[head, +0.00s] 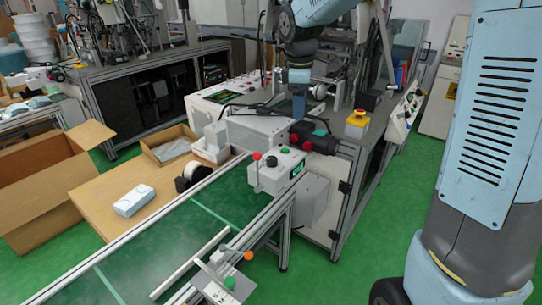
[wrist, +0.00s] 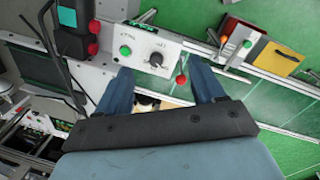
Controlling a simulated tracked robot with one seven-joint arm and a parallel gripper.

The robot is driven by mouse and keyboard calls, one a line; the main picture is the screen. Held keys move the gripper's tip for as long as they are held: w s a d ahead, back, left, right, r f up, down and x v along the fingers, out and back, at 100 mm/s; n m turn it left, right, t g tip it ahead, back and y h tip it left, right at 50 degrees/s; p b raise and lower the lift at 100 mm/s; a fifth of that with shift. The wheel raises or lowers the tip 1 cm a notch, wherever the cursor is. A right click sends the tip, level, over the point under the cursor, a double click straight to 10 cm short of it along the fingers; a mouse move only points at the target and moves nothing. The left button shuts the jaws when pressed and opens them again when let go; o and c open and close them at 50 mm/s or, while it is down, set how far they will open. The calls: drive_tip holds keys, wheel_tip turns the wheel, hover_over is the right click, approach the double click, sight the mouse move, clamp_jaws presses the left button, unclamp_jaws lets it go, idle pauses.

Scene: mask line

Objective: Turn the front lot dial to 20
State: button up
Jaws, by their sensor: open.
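A white control box (head: 268,178) stands at the end of the green conveyor. The wrist view shows the black dial (wrist: 155,60) between the green button (wrist: 125,50) and the red ball (wrist: 181,80). The lettering beside the dial is too small to read, and its setting cannot be told. My gripper (head: 298,115) points down above the machine, behind the box. In the wrist view my gripper (wrist: 160,70) has its blue fingers spread and empty, with the dial showing beyond the gap.
Red and black parts (head: 314,139) sit on the machine just right of the box. A yellow-based red button (head: 358,118) stands farther right. The green conveyor (head: 150,245) runs toward the front left, beside a wooden table (head: 100,205) with cartons.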

sight(272, 158)
drive_tip(key=w+a+f+n+g, duration=0.2)
drive_tip(key=w+a+f+n, duration=0.45)
drive_tip(key=w+f, duration=0.2)
drive_tip(key=shift+m, duration=0.25)
drive_tip(key=f, duration=1.3)
drive_tip(key=shift+s+a+f, duration=0.35)
drive_tip(key=shift+a+f, duration=0.05)
